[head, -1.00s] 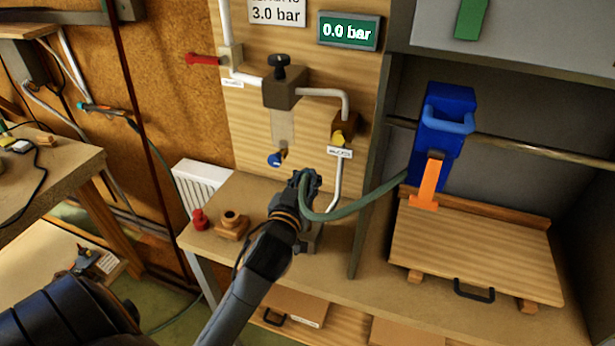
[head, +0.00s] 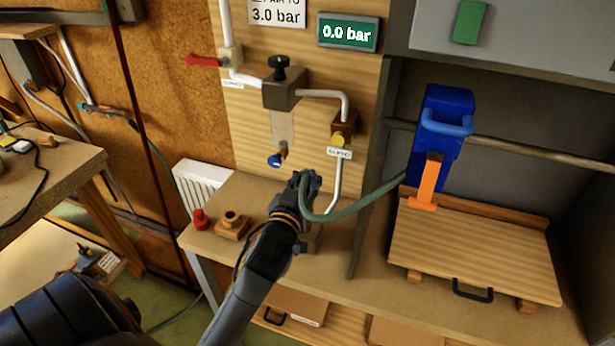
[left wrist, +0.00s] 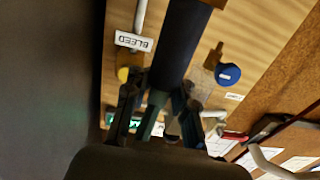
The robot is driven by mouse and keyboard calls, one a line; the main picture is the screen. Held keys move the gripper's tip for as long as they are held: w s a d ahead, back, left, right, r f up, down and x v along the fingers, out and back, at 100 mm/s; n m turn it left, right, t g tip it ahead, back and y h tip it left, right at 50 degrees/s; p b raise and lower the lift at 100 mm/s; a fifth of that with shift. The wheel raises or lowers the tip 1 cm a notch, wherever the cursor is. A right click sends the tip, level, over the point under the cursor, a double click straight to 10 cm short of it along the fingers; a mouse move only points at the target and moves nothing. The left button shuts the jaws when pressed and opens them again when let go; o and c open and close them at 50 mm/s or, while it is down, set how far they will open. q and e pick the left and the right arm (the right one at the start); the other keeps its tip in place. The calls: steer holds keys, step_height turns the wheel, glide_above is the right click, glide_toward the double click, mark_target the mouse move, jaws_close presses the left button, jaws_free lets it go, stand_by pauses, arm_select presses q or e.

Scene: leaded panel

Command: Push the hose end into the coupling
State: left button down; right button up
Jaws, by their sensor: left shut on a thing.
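My left gripper (head: 306,186) is shut on the hose end and holds it above the bench, in front of the wooden panel. In the left wrist view, a dark blue cylinder (left wrist: 183,40), seemingly the hose end, runs between the fingers. The green hose (head: 355,208) loops from the gripper to the right, up to the blue holder. A blue round fitting, seemingly the coupling (head: 275,159), is on the panel, up and left of the gripper. It shows in the left wrist view (left wrist: 228,73), apart from the held cylinder. The fingers hide part of the hose end. My right gripper is not in view.
A yellow knob (head: 338,136) with a BLEED label sits right of the coupling. A red lever (head: 203,61) is at upper left. A display (head: 348,32) reads 0.0 bar. A red knob (head: 200,219) and wooden block (head: 232,226) stand on the bench (head: 262,188).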

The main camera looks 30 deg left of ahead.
mark_target(307, 192)
arm_select(q)
steer(key=shift+f+b, duration=1.5)
steer(key=shift+f, duration=0.6)
steer(key=c, duration=1)
jaws_free()
steer(key=shift+r, duration=0.1)
steer(key=v, duration=1.2)
